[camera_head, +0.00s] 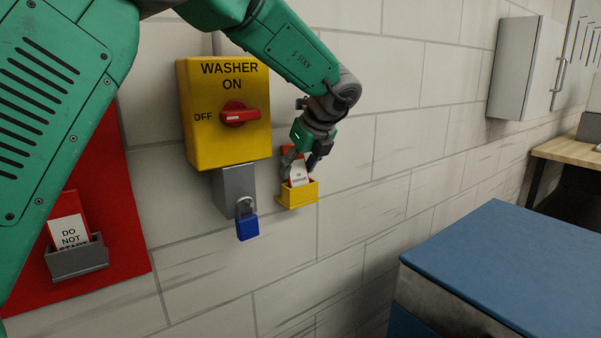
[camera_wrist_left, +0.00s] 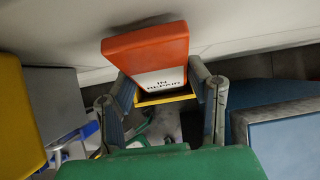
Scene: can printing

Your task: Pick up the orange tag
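The orange tag (camera_head: 299,178) has a white label and sits in a small yellow holder (camera_head: 297,196) on the wall, right of the washer switch box. In the left wrist view the tag (camera_wrist_left: 147,46) shows its orange top and a label reading "IN REPAIR", with the holder's yellow rim (camera_wrist_left: 166,98) below. My left gripper (camera_head: 306,160) is at the tag, pointing down at it. Its fingers (camera_wrist_left: 165,92) are spread, one on each side of the tag, and look open. Whether either finger touches the tag is unclear. My right gripper is not in view.
A yellow "WASHER" switch box (camera_head: 224,140) with a red knob (camera_head: 240,114) is left of the holder. A blue padlock (camera_head: 247,227) hangs below it. A "DO NOT START" tag (camera_head: 70,229) sits in a grey holder at lower left. A blue-topped cabinet (camera_head: 510,265) stands at right.

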